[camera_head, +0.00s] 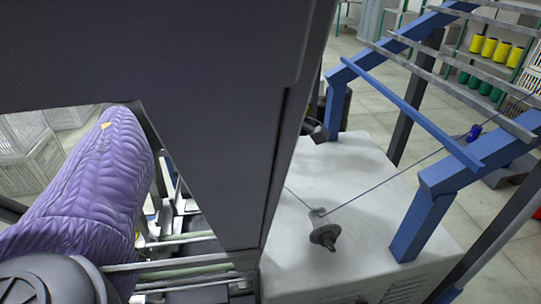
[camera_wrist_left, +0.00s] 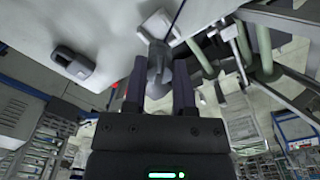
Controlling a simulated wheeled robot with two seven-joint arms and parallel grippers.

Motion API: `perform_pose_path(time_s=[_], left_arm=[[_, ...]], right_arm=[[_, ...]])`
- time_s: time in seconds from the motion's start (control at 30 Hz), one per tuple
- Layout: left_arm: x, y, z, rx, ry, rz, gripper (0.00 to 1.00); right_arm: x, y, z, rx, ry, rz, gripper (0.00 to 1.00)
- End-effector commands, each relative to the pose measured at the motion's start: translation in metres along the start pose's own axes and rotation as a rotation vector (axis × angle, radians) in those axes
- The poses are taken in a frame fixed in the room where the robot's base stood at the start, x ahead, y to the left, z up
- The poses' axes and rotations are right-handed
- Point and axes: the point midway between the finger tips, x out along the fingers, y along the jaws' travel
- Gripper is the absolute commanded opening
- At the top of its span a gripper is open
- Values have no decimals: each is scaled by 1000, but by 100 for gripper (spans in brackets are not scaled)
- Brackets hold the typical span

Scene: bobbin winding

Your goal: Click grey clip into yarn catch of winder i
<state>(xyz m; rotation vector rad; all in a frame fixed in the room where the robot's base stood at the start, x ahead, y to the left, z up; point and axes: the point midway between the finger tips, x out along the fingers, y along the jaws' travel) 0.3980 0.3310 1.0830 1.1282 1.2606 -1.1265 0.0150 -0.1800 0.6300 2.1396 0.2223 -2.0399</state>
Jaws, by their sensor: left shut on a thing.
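In the left wrist view my left gripper (camera_wrist_left: 158,88) is shut on a grey clip (camera_wrist_left: 157,62), which sticks out past the fingertips. A small white block (camera_wrist_left: 160,24) on the pale surface is right by the clip's tip; I cannot tell whether they touch. A dark yarn (camera_wrist_left: 178,14) runs up from there. I cannot tell for sure whether the block is the yarn catch. In the head view a large dark form hides the left gripper and clip. My right gripper is in neither view.
The white machine body (camera_head: 350,172) carries a small grey disc fitting (camera_head: 325,236), with a yarn (camera_head: 385,181) running to the upper right. A blue frame (camera_head: 425,215) stands over it. A grey oval fitting (camera_wrist_left: 73,63) lies left of the gripper; green-grey bars (camera_wrist_left: 265,50) lie right.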

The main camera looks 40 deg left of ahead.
Motion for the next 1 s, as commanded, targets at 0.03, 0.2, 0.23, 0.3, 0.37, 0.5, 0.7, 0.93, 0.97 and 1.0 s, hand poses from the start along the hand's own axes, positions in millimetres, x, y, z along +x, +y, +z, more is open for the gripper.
perform_pose_path(time_s=[0.03,0.2,0.23,0.3,0.37,0.5,0.7,0.93,0.97,1.0], left_arm=[[2,0,0,0,0,0,0],[8,0,0,0,0,0,0],[8,0,0,0,0,-1,0],[10,0,0,0,0,-1,0],[12,0,0,0,0,-1,0],[17,0,0,0,0,-1,0],[23,0,0,0,-1,0,0],[30,0,0,0,0,-1,0],[31,0,0,0,0,-1,0],[32,0,0,0,0,-1,0]], right_arm=[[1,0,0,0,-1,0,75],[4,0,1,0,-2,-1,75],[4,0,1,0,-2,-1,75],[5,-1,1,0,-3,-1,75],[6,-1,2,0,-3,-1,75],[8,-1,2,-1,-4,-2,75],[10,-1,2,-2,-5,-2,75],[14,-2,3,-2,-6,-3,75],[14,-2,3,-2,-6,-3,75],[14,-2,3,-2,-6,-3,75]])
